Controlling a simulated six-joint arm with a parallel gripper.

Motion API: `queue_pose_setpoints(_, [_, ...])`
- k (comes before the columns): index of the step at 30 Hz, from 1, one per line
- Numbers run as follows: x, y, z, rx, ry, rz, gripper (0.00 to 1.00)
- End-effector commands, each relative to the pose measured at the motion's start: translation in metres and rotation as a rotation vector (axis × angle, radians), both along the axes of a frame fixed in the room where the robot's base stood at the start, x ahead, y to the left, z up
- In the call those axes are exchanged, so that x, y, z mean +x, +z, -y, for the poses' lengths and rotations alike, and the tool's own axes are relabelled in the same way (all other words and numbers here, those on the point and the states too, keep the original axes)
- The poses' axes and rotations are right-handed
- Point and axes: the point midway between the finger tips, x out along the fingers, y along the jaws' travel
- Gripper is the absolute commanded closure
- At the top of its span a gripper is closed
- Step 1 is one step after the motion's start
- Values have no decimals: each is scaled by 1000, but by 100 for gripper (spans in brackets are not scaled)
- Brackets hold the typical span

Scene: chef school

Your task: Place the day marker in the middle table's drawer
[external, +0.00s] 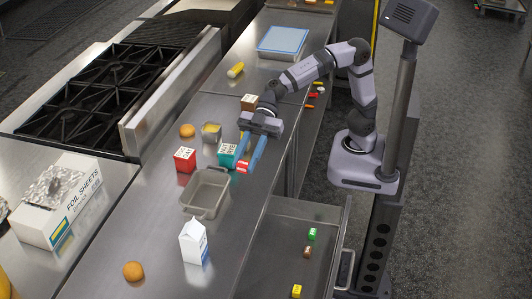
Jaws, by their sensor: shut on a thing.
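My gripper (247,160) points down over the steel counter, its blue fingers shut on a small red-and-white block, which I take to be the day marker (242,167). The marker shows at the fingertips, close to the counter's right part; I cannot tell whether it touches the surface. A teal box with a white label (227,152) is just left of the fingers. The open drawer (268,262) extends from the counter's right side at the lower part of the view. Small green (312,234), brown (307,252) and yellow (296,291) blocks lie in it.
A grey tray (205,192), milk carton (193,242), red box (185,160), brown box (248,102), small tin (211,132) and round orange items (187,130) stand on the counter. Another open drawer (318,92) is farther back. The near drawer has much bare floor.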

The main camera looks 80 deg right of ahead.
Motion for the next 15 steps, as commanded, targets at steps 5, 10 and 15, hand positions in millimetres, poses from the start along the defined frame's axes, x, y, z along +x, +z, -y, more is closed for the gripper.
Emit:
queue_pose_setpoints(5, [-80, -19, -31, 1, 230, 0, 94])
queue_pose_setpoints(10, [-137, -32, -41, 1, 386, 1, 94])
queue_pose_setpoints(15, [-175, -44, -43, 1, 489, 1, 94])
